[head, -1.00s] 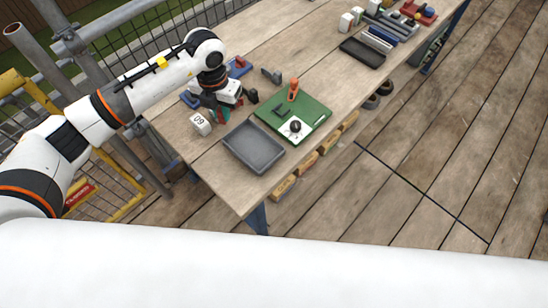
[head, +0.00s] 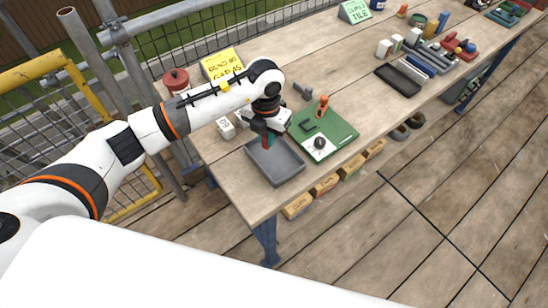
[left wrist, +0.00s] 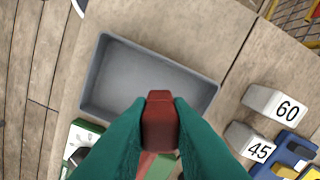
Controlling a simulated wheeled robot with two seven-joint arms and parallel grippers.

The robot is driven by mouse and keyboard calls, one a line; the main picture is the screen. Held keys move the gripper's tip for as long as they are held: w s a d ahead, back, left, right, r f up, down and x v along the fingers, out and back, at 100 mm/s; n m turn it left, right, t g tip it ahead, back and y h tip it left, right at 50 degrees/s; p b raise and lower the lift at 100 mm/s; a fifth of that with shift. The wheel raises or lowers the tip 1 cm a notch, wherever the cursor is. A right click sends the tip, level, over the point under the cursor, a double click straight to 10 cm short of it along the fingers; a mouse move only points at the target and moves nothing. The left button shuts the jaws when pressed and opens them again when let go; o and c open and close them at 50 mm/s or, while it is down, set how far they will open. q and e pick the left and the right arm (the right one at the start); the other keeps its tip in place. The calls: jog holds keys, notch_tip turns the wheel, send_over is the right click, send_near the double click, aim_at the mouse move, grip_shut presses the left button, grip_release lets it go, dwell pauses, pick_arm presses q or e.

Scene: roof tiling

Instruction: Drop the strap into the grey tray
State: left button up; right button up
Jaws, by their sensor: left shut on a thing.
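The grey tray (head: 282,170) lies on the wooden bench near its front left end. It looks empty, and in the left wrist view (left wrist: 145,72) its bare floor shows. My left gripper (head: 266,140) is over the tray's back part, pointing down. Its green fingers (left wrist: 160,135) are shut on a dark red piece, which I take to be the strap (left wrist: 160,118). In the left wrist view the strap overlaps the tray's near edge, and the fingers hide part of it. It appears held above the tray floor. My right gripper is not in view.
A green board (head: 338,133) with an orange-handled tool (head: 322,106) lies right of the tray. White blocks marked 60 (left wrist: 275,103) and 45 (left wrist: 248,141) stand beside the tray.

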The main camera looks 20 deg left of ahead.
pick_arm(q)
jog(key=o, duration=0.9)
jog(key=shift+r, duration=0.15)
notch_tip(320, 180, up, 12)
jog(key=shift+f+b, duration=0.15)
jog(key=shift+b, duration=0.9)
